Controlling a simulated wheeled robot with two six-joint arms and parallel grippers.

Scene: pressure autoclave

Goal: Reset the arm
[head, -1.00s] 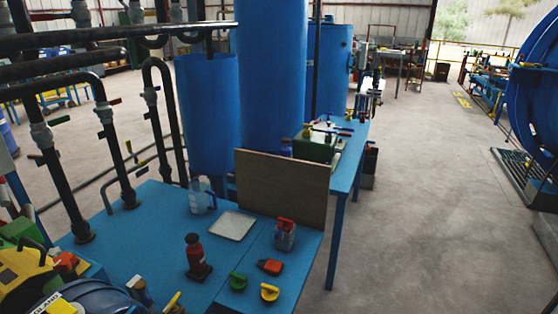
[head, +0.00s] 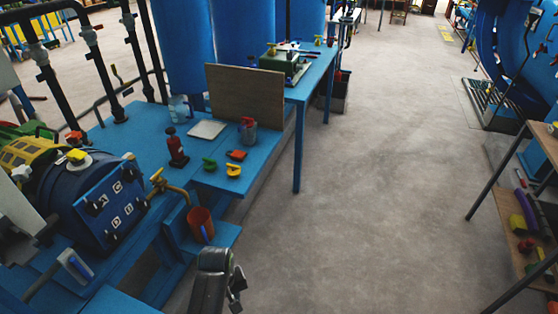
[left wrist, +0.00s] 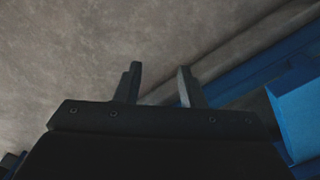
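My left gripper (head: 237,288) shows at the bottom of the head view, over the concrete floor and just right of the blue bench. In the left wrist view its two dark fingers (left wrist: 159,88) stand apart with nothing between them, so it is open and empty. Bare floor and a blue bench edge (left wrist: 300,105) lie beyond the fingers. My right gripper is in neither view.
A brown cup (head: 201,224) stands on a low blue shelf near my left gripper. The blue table (head: 140,135) holds a red bottle (head: 176,148), a white tray (head: 207,129) and small coloured items. A shelf rack (head: 540,150) stands at right. The middle floor is open.

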